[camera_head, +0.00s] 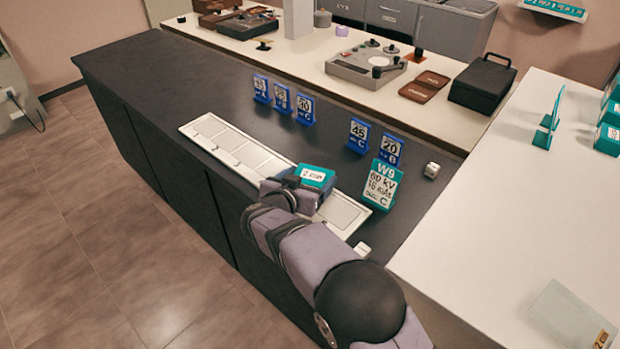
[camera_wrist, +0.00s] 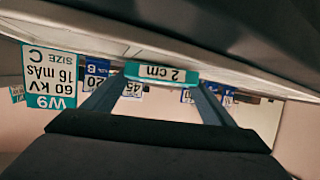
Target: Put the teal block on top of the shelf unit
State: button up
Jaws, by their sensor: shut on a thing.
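The teal block (camera_head: 316,176) has a white "2 cm" label and sits between the fingers of my gripper (camera_head: 296,186), above the white compartment strip on the dark counter. In the wrist view the block (camera_wrist: 162,72) shows its label upside down, with one finger on each side of it. My gripper is shut on it. Whether the block touches the strip I cannot tell. I cannot surely identify the shelf unit; a small white wall shelf (camera_head: 553,11) with teal-labelled items shows at the top right corner.
The white compartment strip (camera_head: 345,212) lies along the counter's front. A teal W9 sign (camera_head: 382,184) stands close right of the block. Several blue number signs (camera_head: 358,136) stand behind. A white counter (camera_head: 500,190) at right has clear room, with teal boxes (camera_head: 607,139) beyond.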

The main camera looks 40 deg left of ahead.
jog(key=shift+f+b, duration=0.2)
jog(key=shift+b, duration=0.15)
jog(key=o, duration=1.1)
jog(key=p, duration=0.3)
jog(key=shift+r+p, duration=0.3)
jog(key=b+v, duration=0.3)
jog(key=v, duration=0.2)
jog(key=shift+s+d, duration=0.15)
jog(key=shift+s, duration=0.2)
jog(key=shift+o, duration=0.5)
jog(key=shift+b+v, duration=0.35)
jog(key=shift+v, duration=0.4)
